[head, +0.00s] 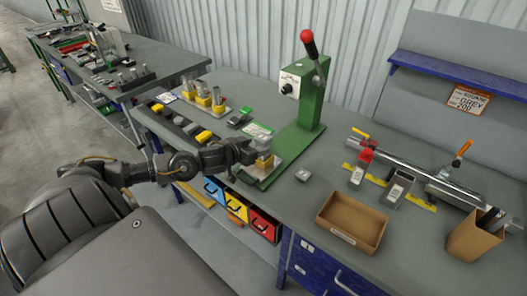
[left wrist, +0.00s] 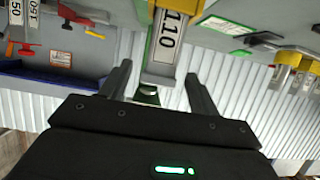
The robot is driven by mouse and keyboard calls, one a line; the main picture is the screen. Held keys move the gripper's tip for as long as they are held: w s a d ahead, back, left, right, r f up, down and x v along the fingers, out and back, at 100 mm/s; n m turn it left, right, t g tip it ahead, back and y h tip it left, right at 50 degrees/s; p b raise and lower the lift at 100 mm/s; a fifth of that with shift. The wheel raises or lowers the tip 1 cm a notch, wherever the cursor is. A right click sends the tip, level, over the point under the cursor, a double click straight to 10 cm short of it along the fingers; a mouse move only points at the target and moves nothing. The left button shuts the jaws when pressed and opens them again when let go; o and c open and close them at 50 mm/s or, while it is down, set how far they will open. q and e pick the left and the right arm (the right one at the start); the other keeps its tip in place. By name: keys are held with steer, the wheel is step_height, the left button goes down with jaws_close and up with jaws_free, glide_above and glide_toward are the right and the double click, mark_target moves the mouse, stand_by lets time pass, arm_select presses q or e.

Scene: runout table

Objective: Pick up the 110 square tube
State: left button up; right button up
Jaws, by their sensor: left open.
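The 110 square tube (left wrist: 166,38) shows its white "110" label and a yellow edge in the left wrist view. In the head view the tube (head: 264,161) stands by the green press, partly hidden by my left gripper (head: 252,151). My left gripper (left wrist: 158,80) is open, its two dark fingers apart on either side of the tube's end in the wrist view. I cannot tell whether a finger touches it. My right gripper is not in view.
A green press (head: 308,105) with a red-knobbed lever stands just behind. A brown open tray (head: 352,222) and a brown bin (head: 476,238) are to the right, near a long metal tube (head: 410,165). Several yellow-based blocks (head: 203,100) stand left.

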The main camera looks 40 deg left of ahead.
mark_target(259, 146)
arm_select(q)
steer(key=shift+f+p+x, duration=0.1)
steer(key=shift+p+x, duration=0.4)
steer(key=shift+x, duration=0.75)
steer(key=shift+f+p+x, duration=0.15)
steer(key=shift+p+x, duration=0.3)
steer(key=shift+x, duration=0.85)
steer(key=shift+w+a+f, duration=0.1)
steer(key=shift+f, duration=0.1)
steer(key=shift+c, duration=0.4)
steer(key=shift+r, duration=0.1)
steer(key=c, duration=1)
steer(key=shift+c, duration=0.2)
